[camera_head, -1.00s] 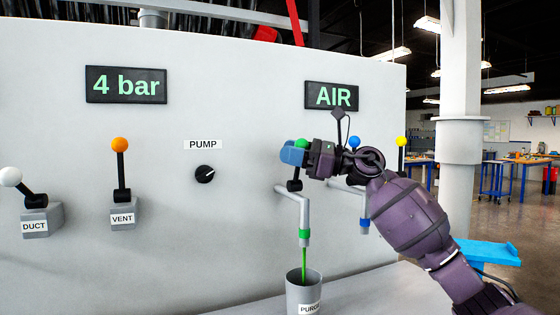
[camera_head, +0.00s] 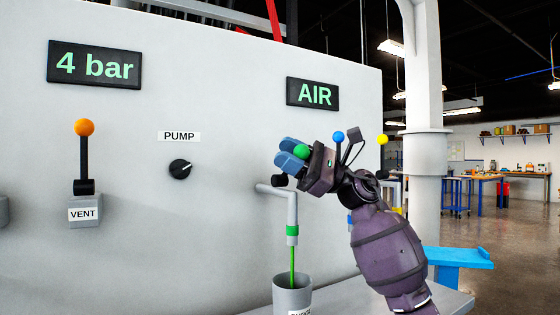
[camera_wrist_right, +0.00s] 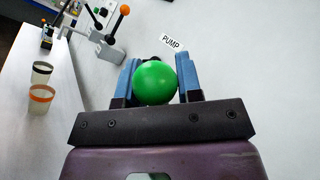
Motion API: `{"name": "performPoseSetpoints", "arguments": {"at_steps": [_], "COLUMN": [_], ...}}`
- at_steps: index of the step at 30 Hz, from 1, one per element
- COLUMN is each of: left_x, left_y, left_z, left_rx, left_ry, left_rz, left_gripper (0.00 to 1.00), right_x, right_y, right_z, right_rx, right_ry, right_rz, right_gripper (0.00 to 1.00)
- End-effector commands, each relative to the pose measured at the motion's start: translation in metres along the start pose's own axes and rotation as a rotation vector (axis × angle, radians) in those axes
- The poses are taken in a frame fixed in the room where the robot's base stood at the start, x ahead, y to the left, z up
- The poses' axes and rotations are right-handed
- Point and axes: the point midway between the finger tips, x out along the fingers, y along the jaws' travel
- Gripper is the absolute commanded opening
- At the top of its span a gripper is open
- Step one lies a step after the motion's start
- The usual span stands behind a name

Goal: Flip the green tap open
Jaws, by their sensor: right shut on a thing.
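The green tap's round green knob (camera_head: 301,152) is between the blue fingers of my right gripper (camera_head: 285,153), and the fingers are shut on it. The wrist view shows the green ball (camera_wrist_right: 155,83) with a blue finger on each side. Below, the tap's grey spout (camera_head: 291,210) with a green band bends down from the panel. A thin green stream (camera_head: 292,265) runs from it into a grey cup (camera_head: 292,298). The tap's lever is mostly hidden by the gripper. My left gripper is not in view.
A blue knob (camera_head: 338,136) and a yellow knob (camera_head: 382,139) stand just right of my gripper. The orange VENT lever (camera_head: 84,152) and black PUMP dial (camera_head: 180,169) are to the left, with bare panel between. The AIR sign (camera_head: 313,93) is above.

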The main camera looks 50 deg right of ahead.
Motion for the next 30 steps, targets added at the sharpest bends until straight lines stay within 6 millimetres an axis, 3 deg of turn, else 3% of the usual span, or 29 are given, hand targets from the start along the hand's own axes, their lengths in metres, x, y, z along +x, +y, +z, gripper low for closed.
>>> {"name": "performPoseSetpoints", "arguments": {"at_steps": [18,19,21,23,30], "left_x": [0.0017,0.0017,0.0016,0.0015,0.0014], "left_y": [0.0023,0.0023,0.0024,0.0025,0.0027], "left_z": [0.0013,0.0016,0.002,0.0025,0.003], "left_rx": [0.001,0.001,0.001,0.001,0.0], "left_ry": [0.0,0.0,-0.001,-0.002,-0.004], "left_rz": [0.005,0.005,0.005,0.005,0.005], "left_gripper": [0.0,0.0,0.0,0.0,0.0], "right_x": [-0.0017,-0.0017,-0.0017,-0.0017,-0.0018], "right_y": [0.0036,0.0037,0.0036,0.0034,0.0029], "right_z": [0.0005,0.0005,0.0004,0.0004,0.0005], "right_rx": [-0.033,-0.033,-0.033,-0.033,-0.033], "right_ry": [-0.023,-0.023,-0.023,-0.022,-0.022], "right_rz": [0.003,0.004,0.003,0.003,0.001], "right_gripper": [0.0,0.37,0.48,0.57,0.58]}}
